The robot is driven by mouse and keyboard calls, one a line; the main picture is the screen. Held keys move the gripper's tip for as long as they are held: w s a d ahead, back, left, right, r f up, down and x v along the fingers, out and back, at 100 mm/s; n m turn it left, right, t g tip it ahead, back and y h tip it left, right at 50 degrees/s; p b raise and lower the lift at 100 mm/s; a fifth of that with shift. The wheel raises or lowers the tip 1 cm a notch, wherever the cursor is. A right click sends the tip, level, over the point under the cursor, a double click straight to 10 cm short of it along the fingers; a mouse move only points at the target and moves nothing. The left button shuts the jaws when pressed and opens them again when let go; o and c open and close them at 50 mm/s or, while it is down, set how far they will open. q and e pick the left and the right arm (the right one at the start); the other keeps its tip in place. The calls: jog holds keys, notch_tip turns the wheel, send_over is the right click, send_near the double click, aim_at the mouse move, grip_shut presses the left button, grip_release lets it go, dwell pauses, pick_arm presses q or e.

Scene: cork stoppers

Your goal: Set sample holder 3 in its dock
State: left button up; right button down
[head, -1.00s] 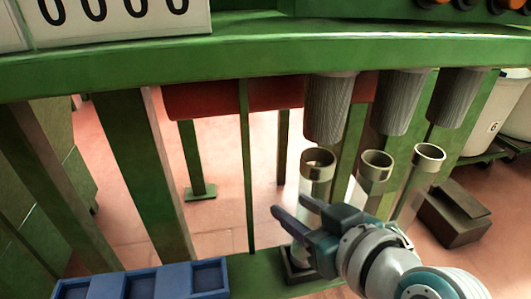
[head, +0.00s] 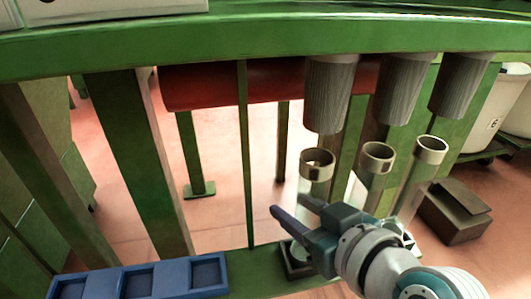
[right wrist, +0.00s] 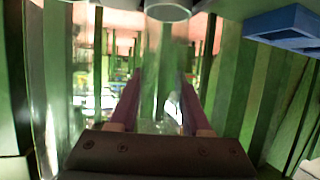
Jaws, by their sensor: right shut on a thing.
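Three clear tubes with metal rims stand in a row below the green frame in the head view: a left tube (head: 317,163), a middle tube (head: 377,157) and a right tube (head: 431,149). No number is legible on them, so I cannot tell which is holder 3. My right gripper (head: 291,207) is shut on the left tube, below its rim. In the right wrist view the tube's rim (right wrist: 168,10) shows above my fingers (right wrist: 153,105). A dark square socket (head: 297,262) sits under the left tube; whether the tube touches it is unclear. My left gripper is out of view.
Three ribbed grey cylinders (head: 330,95) hang above the tubes with a small gap. A blue compartment tray (head: 146,279) lies at the lower left. Green posts (head: 140,160) stand left of the gripper. A dark box (head: 453,214) is on the floor at right.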

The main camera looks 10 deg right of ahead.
aim_at(318, 224)
jog(key=shift+f, duration=0.1)
jog(key=shift+c, duration=1.4)
grip_release()
jog(key=p+v, duration=0.4)
jog(key=v, duration=0.5)
jog(key=shift+p, duration=0.4)
jog(key=shift+s, duration=0.45)
jog(key=shift+d, duration=0.1)
